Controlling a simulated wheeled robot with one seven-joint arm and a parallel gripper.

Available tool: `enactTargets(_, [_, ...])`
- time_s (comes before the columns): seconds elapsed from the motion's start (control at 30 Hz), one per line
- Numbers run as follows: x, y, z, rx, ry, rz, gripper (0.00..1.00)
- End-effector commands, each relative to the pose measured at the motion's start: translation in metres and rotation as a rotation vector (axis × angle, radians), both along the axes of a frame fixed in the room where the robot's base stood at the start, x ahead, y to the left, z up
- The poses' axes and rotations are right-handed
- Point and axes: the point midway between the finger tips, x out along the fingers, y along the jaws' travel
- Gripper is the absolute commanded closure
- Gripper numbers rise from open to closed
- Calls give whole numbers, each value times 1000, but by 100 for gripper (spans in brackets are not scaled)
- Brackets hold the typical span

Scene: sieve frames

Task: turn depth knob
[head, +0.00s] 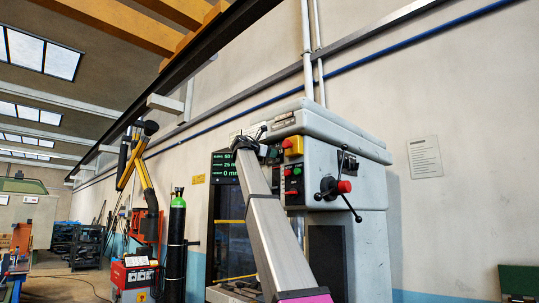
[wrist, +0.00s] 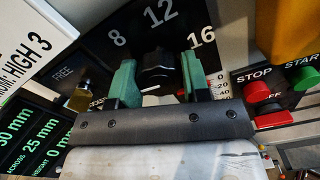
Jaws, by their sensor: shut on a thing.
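The depth knob (wrist: 159,78) is black and sits on a dark dial face in the wrist view, with the numbers 8, 12 and 16 around it. A small white mark shows near its lower edge. My gripper (wrist: 157,70) has green fingers, one on each side of the knob, and is shut on it. In the head view my gripper (head: 247,143) is at the front of the grey machine (head: 345,125), beside its screen (head: 224,168); the knob is hidden there by my arm.
Red and green stop and start buttons (wrist: 263,92) are close right of my gripper, and a yellow block (wrist: 290,25) above them. A small brass-ended lever (wrist: 80,97) marked FREE is at left. A red-centred handwheel (head: 343,187) sticks out at the machine's right.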

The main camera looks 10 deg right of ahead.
Motion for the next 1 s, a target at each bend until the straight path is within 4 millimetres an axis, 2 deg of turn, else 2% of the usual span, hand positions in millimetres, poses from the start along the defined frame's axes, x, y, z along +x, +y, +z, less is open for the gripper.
enactTargets(0.7, [-1, 0, -2, -46, 67, -1, 80])
enactTargets(0.73, [-1, 0, -2, -46, 67, -1, 54])
enactTargets(0.8, [-1, 0, -2, -46, 67, -1, 31])
enactTargets(1.0, [0, 0, -1, -45, 65, -1, 31])
